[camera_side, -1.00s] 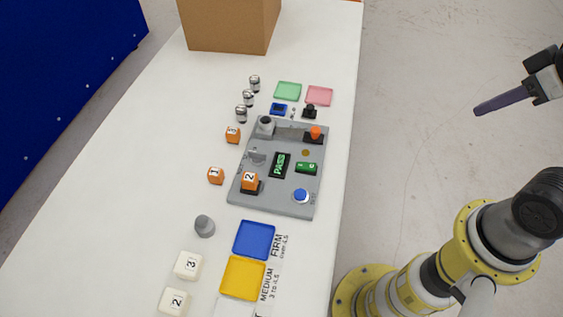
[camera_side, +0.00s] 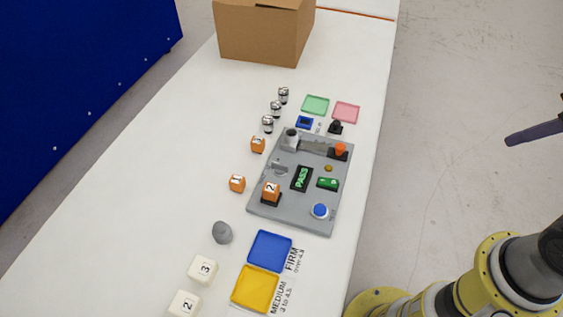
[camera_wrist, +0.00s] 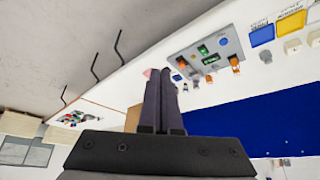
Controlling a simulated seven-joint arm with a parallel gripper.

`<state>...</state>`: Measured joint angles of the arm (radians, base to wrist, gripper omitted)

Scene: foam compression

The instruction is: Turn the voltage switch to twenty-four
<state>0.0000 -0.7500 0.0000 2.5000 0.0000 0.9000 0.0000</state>
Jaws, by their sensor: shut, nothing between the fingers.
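A grey control panel (camera_side: 255,205) lies on the white table, with a lit "PASS" display (camera_side: 301,178), a green rocker (camera_side: 328,183), a blue round button (camera_side: 320,211), an orange control (camera_side: 340,151) and a small grey lever (camera_side: 279,168). Just beyond it stand a small black knob (camera_side: 335,127) and a blue device (camera_side: 304,122). No voltage marking is readable, so I cannot tell which part is the voltage switch. My gripper (camera_side: 510,139) is shut and empty, far right of the panel beyond the table edge. In the wrist view its dark fingers (camera_wrist: 160,72) are together, with the panel (camera_wrist: 178,60) beyond them.
Orange numbered blocks (camera_side: 237,183) and metal cylinders (camera_side: 268,124) stand left of the panel. Green (camera_side: 315,104) and pink (camera_side: 346,111) trays lie behind; blue (camera_side: 270,250) and yellow (camera_side: 255,288) trays lie in front. A cardboard box (camera_side: 262,38) stands at the back.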

